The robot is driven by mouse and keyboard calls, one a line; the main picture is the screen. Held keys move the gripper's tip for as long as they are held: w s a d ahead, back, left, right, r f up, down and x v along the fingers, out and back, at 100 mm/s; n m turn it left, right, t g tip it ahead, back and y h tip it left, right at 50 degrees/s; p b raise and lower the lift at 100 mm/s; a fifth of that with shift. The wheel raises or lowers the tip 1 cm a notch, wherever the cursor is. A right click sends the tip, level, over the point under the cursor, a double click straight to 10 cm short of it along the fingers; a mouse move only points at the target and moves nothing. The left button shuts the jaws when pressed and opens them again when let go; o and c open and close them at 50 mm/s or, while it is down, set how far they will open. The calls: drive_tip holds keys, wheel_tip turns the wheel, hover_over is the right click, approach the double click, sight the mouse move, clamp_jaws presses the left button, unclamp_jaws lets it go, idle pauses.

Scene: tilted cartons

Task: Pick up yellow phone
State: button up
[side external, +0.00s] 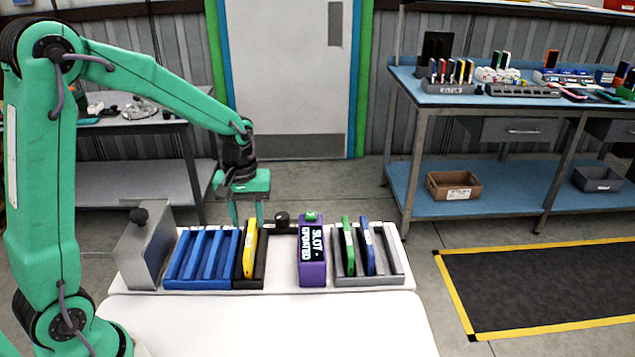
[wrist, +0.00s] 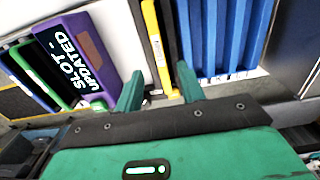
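The yellow phone (side external: 250,250) stands upright, leaning slightly, in a black slotted holder (side external: 248,283) in the side view. In the wrist view the yellow phone (wrist: 156,42) shows as a narrow strip ahead of the gap between my fingers. My gripper (side external: 246,214) is just above the phone's top end, pointing down, with one finger on each side of it in the picture. In the wrist view my gripper (wrist: 159,86) has its fingers spread, with nothing held between them. Whether a fingertip touches the phone cannot be told.
A blue slotted rack (side external: 200,257) stands directly left of the phone. A purple box labelled "SLOT-UPDATED" (side external: 312,265) is to the right, then a grey rack (side external: 392,272) with green (side external: 348,244) and blue (side external: 367,247) phones. The white table's front (side external: 270,325) is clear.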

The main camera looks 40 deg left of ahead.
sight(249, 237)
drive_tip(key=shift+f, duration=0.7)
drive_tip(key=shift+f, duration=0.1)
drive_tip(key=shift+f, duration=2.5)
drive_tip(key=shift+c, duration=0.5)
clamp_jaws()
